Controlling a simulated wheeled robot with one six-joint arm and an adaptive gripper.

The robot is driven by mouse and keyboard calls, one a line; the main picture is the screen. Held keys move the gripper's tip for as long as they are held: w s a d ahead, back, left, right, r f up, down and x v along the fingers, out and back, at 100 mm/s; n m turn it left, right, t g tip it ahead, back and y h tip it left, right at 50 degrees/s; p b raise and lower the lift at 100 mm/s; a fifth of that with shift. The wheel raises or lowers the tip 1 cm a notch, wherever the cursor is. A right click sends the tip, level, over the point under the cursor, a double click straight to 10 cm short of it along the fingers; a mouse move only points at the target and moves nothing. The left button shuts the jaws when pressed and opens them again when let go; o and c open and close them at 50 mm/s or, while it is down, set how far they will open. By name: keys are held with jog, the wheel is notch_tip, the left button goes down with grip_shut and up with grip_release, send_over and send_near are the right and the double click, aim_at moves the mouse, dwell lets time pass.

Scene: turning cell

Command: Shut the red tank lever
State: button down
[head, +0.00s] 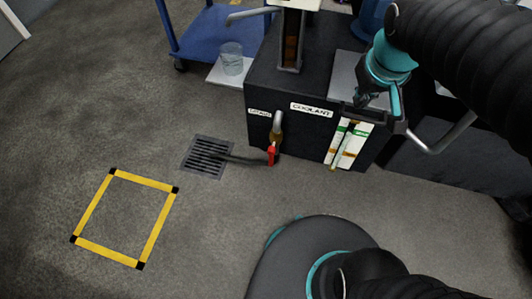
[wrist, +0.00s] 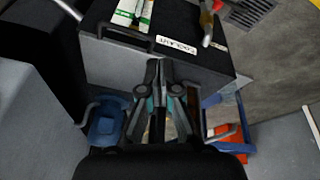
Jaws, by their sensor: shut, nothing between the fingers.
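The red tank lever (head: 271,154) hangs down at the foot of a drain tap (head: 277,126) on the front of the black coolant tank (head: 262,95). A bit of red shows at the top edge of the wrist view (wrist: 217,5), beside the tap. My gripper (head: 368,98) is above the tank's right part, well apart from the lever. In the wrist view my gripper (wrist: 163,68) has its fingers together and empty, near the tank's top and its "COOLANT" label (wrist: 179,45). The lever's exact angle is hard to tell.
A floor grate (head: 207,156) lies left of the tap, with a dark strip running toward it. A level gauge (head: 348,146) is on the tank's right front. A blue cart (head: 215,35) and a clear beaker (head: 232,58) stand behind left. The yellow-marked floor square (head: 103,245) is empty.

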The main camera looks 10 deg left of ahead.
jog(key=w+a+f+n+g+b, duration=0.1)
jog(key=w+a+f+n+g, duration=0.15)
jog(key=w+a+f, duration=0.35)
jog(key=n+g+h+b, duration=0.1)
jog(key=n+h+b, duration=0.1)
jog(key=n, duration=0.4)
send_over(271, 158)
jog(key=w+a, duration=0.2)
jog(key=w, duration=0.3)
notch_tip(271, 158, down, 16)
jog(key=r, duration=0.1)
jog(key=s+a+f+n+h, duration=0.1)
jog(key=a+f, duration=0.2)
jog(key=f, duration=0.3)
jog(key=a+f+n, duration=0.2)
jog(key=a+f, duration=0.2)
jog(key=f, duration=0.1)
jog(key=s+d+f+b, duration=0.2)
jog(key=d+f, duration=0.4)
jog(key=f, duration=0.4)
jog(key=shift+f+g, duration=0.25)
jog(key=shift+g, duration=0.2)
